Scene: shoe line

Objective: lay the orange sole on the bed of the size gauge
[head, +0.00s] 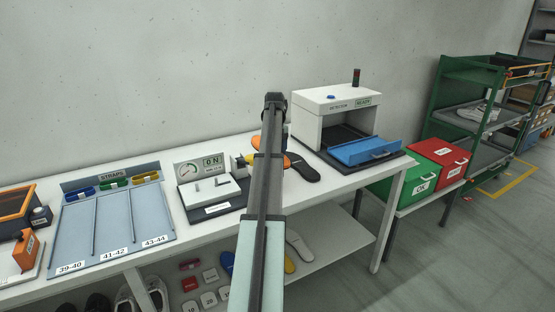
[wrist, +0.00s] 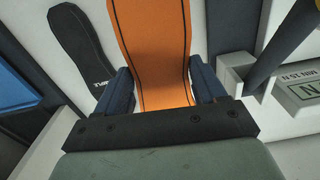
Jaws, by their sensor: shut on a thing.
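The orange sole (wrist: 150,45) is between the two fingers of my gripper (wrist: 160,75), which is shut on it across its width. The sole points away from the wrist, and its far end is cut off by the top of the wrist view.
A black sole (head: 304,173) lies on the bench close by, left of the orange one in the wrist view. A force meter (head: 207,190) stands left of my arm, a white detector (head: 337,110) with a blue tray (head: 365,150) right of it. Green (head: 408,178) and red (head: 440,155) bins stand further right.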

